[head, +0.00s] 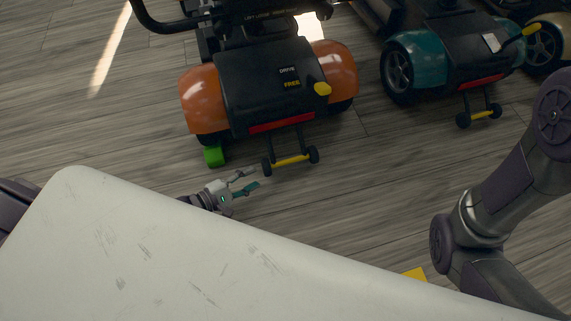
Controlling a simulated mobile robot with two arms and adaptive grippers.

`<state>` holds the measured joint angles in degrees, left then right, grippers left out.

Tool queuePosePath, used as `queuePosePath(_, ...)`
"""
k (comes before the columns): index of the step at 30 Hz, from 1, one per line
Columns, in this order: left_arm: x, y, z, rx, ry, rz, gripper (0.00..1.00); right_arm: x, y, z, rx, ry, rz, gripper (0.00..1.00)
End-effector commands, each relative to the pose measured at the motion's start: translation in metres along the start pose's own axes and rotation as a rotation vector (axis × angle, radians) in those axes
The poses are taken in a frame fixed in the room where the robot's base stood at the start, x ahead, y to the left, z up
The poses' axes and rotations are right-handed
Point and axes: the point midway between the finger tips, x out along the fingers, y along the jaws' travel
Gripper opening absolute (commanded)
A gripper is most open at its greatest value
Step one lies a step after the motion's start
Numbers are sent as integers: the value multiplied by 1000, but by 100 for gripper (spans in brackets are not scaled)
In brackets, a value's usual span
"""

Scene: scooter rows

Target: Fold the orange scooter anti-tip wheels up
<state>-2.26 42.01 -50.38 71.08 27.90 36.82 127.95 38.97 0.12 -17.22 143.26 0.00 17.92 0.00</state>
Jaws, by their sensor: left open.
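The orange scooter (205,99) stands at the upper middle of the head view, its rear towards me. Its anti-tip wheels (290,161) stick out behind it, low near the floor, two small black wheels joined by a yellow bar. My left gripper (256,180) is open and empty, just left of and slightly nearer to me than the left anti-tip wheel, with a visible small gap. My right arm shows at the right, but its gripper is not in view.
A green block (214,156) lies by the scooter's left rear wheel. A teal scooter (430,60) with its own anti-tip wheels (480,115) stands to the right. Wooden floor behind the scooters is mostly clear.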

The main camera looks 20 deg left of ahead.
Motion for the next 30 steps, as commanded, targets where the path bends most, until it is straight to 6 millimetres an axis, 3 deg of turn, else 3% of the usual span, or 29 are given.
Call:
queuePosePath(9,69,-4,-2,3,-2,4,42,-31,-8,-14,-2,8,-4,0)
queuePosePath(15,104,-3,-2,4,-1,2,42,-48,-11,-20,-2,8,-4,0)
queuePosePath(21,122,-1,-1,3,1,0,42,-56,-13,-22,-2,8,-4,0)
queuePosePath(30,125,0,0,4,2,-1,42,-56,-13,-22,-2,8,-4,0)
